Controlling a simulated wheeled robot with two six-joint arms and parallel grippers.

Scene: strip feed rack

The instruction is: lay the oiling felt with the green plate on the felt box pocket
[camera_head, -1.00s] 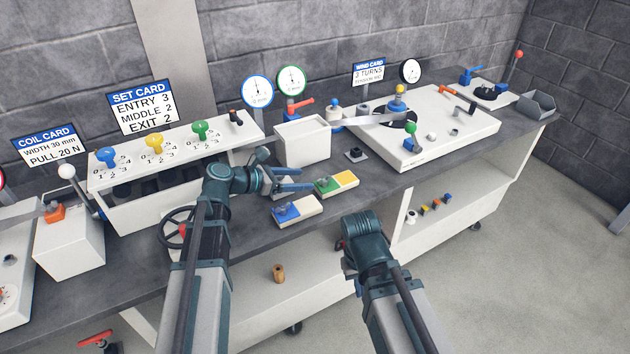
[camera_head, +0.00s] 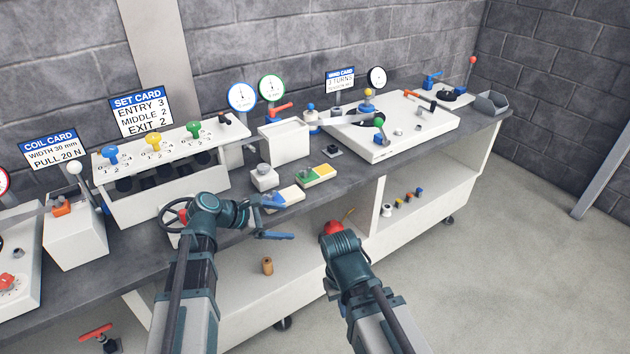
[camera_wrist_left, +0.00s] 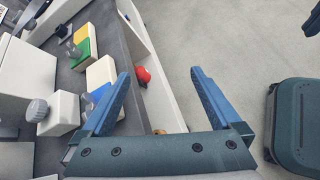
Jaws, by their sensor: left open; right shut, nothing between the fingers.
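The felt with the green plate (camera_head: 308,179) lies on the bench top, a flat block green on one half and yellow on the other. It also shows in the left wrist view (camera_wrist_left: 82,50). A similar white block with a blue part (camera_head: 288,195) lies in front of it. My left gripper (camera_head: 286,221) is open and empty, in front of the bench edge and apart from both blocks; its fingers (camera_wrist_left: 160,76) also show in the left wrist view. My right gripper (camera_head: 331,286) is low in front of the bench, its fingers mostly hidden. I cannot tell which part is the felt box pocket.
A small white block with a grey knob (camera_head: 264,179) stands left of the blocks. A red ball (camera_wrist_left: 143,75) sits by the bench front. A handwheel (camera_head: 174,214) is left of my left gripper.

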